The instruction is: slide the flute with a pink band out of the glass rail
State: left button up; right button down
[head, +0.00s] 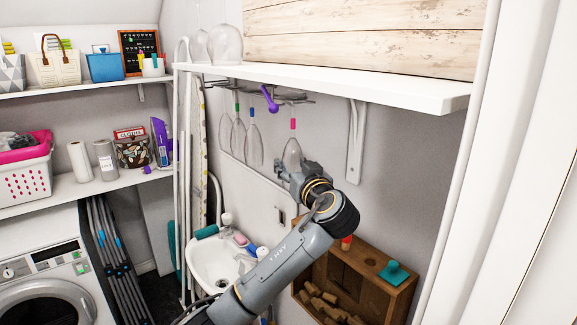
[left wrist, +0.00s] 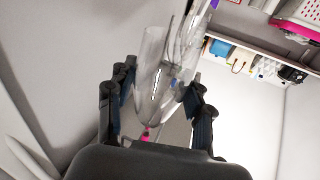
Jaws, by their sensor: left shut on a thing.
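The flute with a pink band (head: 292,150) hangs upside down by its stem under the glass rail (head: 298,99), below the white shelf. Its pink band (head: 293,124) is on the stem. My left gripper (head: 287,173) is shut on the flute's bowl from below. In the left wrist view, the clear bowl (left wrist: 152,55) stands between the two dark fingers of my left gripper (left wrist: 155,102), with the pink band (left wrist: 146,133) beyond. The flute's foot is hard to make out at the rail. My right gripper is not in view.
A purple object (head: 269,98) sits at the rail's front. The white shelf (head: 330,83) is close above, with a bracket (head: 356,140) at right. A wooden crate (head: 365,262) stands below.

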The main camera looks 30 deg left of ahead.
pick_arm(q)
jog(key=shift+s+d, duration=0.2)
jog(key=shift+d, duration=0.25)
jog(key=shift+s+d+b, duration=0.15)
jog(key=shift+s+d, duration=0.15)
jog(key=shift+d, duration=0.45)
jog(key=shift+s+d+b, duration=0.15)
jog(key=shift+s+d, duration=0.2)
jog(key=shift+d, duration=0.45)
jog(key=shift+s+d+b, duration=0.15)
jog(key=shift+s+d, duration=0.15)
jog(key=shift+d, duration=0.45)
jog(key=shift+s+d+b, duration=0.15)
jog(key=shift+s+d, duration=0.15)
jog(key=shift+d, duration=0.5)
jog(key=shift+s+d+b, duration=0.1)
jog(key=shift+s+d, duration=0.25)
jog(key=shift+d, duration=0.4)
jog(key=shift+s+d+b, duration=0.15)
jog(key=shift+s+d, duration=0.15)
jog(key=shift+d, duration=0.5)
jog(key=shift+s+d, duration=0.1)
jog(key=shift+d, duration=0.15)
